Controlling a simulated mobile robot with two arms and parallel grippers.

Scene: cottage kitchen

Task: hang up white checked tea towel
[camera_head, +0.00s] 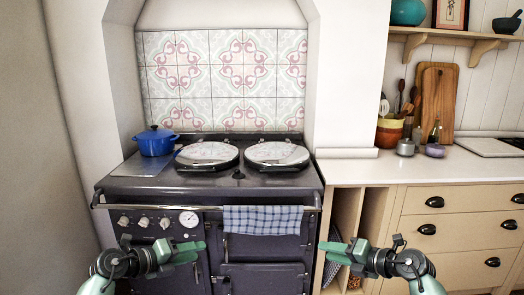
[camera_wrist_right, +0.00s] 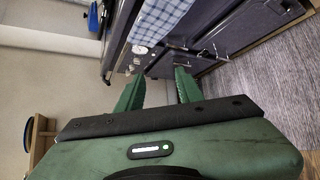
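A blue-and-white checked tea towel (camera_head: 262,219) hangs over the rail (camera_head: 150,207) on the front of the dark range cooker, right of the rail's middle. It also shows at the top of the right wrist view (camera_wrist_right: 163,20). My left gripper (camera_head: 204,251) is in front of the cooker, lower than the towel and to its left, with its two fingers apart and empty. My right gripper (camera_head: 324,252) is lower than the towel and to its right, in front of the shelf cubbies. Its fingers are apart with nothing between them in the right wrist view (camera_wrist_right: 157,80).
The cooker top (camera_head: 240,184) has two round lids and a blue pot (camera_head: 156,140). A pale counter (camera_head: 400,170) to the right carries boards, a utensil pot (camera_head: 389,133) and small jars. Drawers with dark handles (camera_head: 435,202) are below it. A wall stands at the left.

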